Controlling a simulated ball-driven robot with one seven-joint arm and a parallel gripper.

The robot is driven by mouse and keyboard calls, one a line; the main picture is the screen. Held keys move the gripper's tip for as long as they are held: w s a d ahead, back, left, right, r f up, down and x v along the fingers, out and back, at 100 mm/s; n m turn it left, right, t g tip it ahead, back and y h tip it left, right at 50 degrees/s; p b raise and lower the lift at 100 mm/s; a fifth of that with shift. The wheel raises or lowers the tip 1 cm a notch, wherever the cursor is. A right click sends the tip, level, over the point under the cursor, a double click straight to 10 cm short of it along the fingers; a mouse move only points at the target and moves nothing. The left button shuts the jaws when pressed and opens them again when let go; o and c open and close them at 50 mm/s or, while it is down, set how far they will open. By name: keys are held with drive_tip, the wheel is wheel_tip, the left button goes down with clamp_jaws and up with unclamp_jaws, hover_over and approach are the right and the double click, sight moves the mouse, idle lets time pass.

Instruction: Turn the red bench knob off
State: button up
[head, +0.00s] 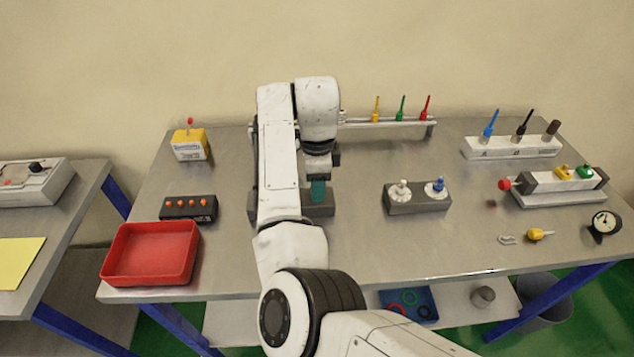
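A red round knob (504,184) sits on the left end of a white-and-dark block (560,180) at the right of the bench. Another red knob (190,122) stands on a thin stem on top of a yellow box (190,145) at the back left. Which one is the bench knob I cannot tell for sure. My gripper (319,172) points down over the middle of the bench, well away from both. A teal piece (318,191) shows directly below it, at a dark grey block (320,209). My fingers are mostly hidden, so their opening is unclear.
A grey block with white and blue knobs (416,200) stands right of my gripper. Coloured upright tools stand in a back rail (385,131) and a white rack (512,148). A red tray (150,253) and a box with orange buttons (188,208) are left. The front middle is clear.

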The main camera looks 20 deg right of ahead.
drive_tip(key=shift+o, duration=1.2)
drive_tip(key=shift+r, duration=0.1)
wheel_tip(320, 180, up, 11)
drive_tip(key=shift+f, duration=0.2)
drive_tip(key=shift+f, duration=0.1)
